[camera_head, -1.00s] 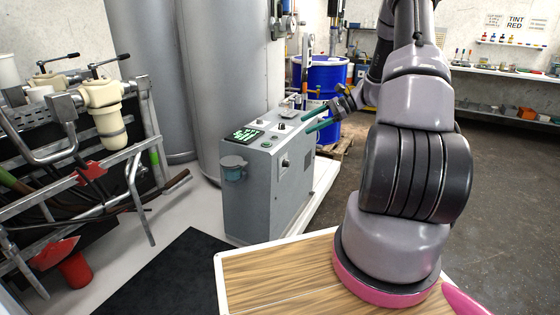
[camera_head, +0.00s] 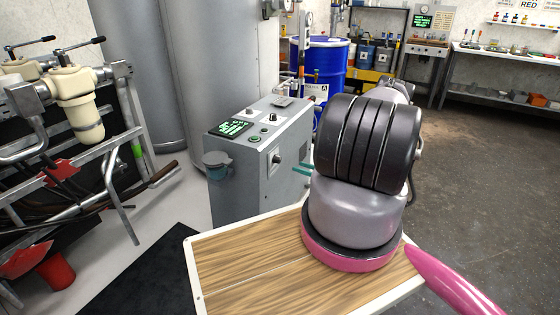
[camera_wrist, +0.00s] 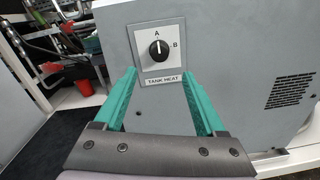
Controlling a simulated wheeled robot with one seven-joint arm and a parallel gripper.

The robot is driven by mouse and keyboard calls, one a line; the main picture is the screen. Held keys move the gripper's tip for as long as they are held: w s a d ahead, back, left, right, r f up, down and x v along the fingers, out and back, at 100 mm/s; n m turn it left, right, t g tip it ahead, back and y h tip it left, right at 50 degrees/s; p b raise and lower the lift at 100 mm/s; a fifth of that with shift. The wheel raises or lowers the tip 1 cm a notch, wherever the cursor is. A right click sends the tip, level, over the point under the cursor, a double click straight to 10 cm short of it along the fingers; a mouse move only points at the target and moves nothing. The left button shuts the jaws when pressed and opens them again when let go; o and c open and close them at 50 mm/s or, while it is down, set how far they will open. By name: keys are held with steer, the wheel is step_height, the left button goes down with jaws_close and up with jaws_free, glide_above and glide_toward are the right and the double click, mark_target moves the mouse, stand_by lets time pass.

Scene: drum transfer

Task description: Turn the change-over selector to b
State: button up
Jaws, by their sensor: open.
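The selector (camera_wrist: 159,49) is a round black knob on a white plate marked A above and B to the right, with TANK HEAT below. Its white pointer line points up at A. The knob also shows in the head view (camera_head: 277,158) on the side of the grey cabinet (camera_head: 234,178). My gripper (camera_wrist: 158,74) is open and empty, its green fingers spread below and to either side of the knob, apparently not touching it. In the head view a green finger shows beside the cabinet; my arm hides most of the gripper.
The cabinet top carries a lit green display (camera_head: 231,127) and small knobs. A blue drum (camera_head: 327,70) stands behind it. A pipe rack (camera_head: 120,130) with filters is at the left. Open floor (camera_head: 480,170) lies to the right.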

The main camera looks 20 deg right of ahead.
mark_target(280, 160)
steer(key=x, duration=0.9)
steer(key=shift+w+a, duration=0.2)
steer(key=shift+w, duration=0.1)
jaws_close()
